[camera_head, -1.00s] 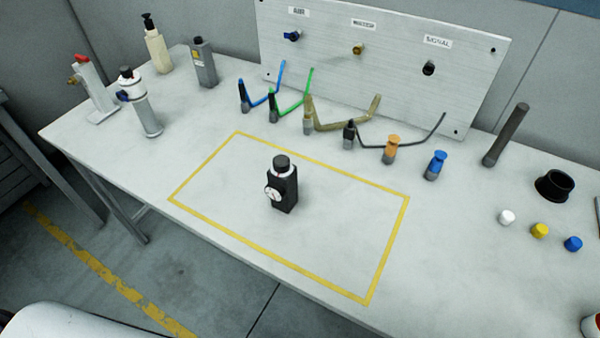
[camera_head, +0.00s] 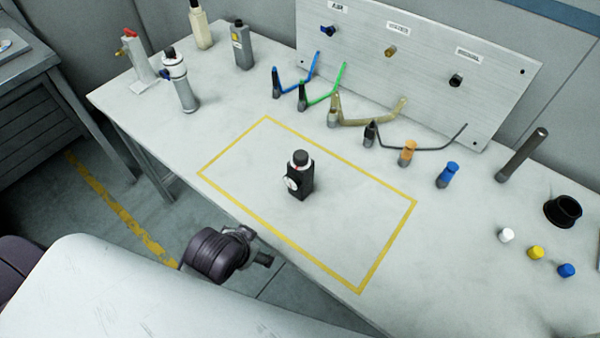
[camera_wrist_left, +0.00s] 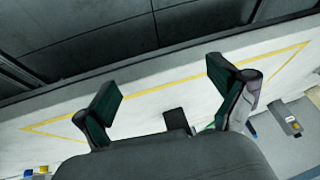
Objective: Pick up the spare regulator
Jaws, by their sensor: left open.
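A black regulator (camera_head: 300,178) with a round white gauge and a dark knob stands upright inside the yellow outline on the bench. My left gripper (camera_head: 256,247) is just off the bench's front edge, in front of the regulator and apart from it. In the left wrist view the left gripper (camera_wrist_left: 163,76) has its two fingers spread with nothing held between them. A dark block, apparently the black regulator (camera_wrist_left: 176,119), shows between the fingers, its lower part hidden by the gripper body. My right gripper is not in view.
A silver regulator-like unit (camera_head: 181,82), a red-topped fitting (camera_head: 139,58) and two bottles stand at the back left. Several hoses and plugs lie before the upright panel (camera_head: 420,65). Coloured caps (camera_head: 535,252) sit at the right. The outlined area around the black regulator is clear.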

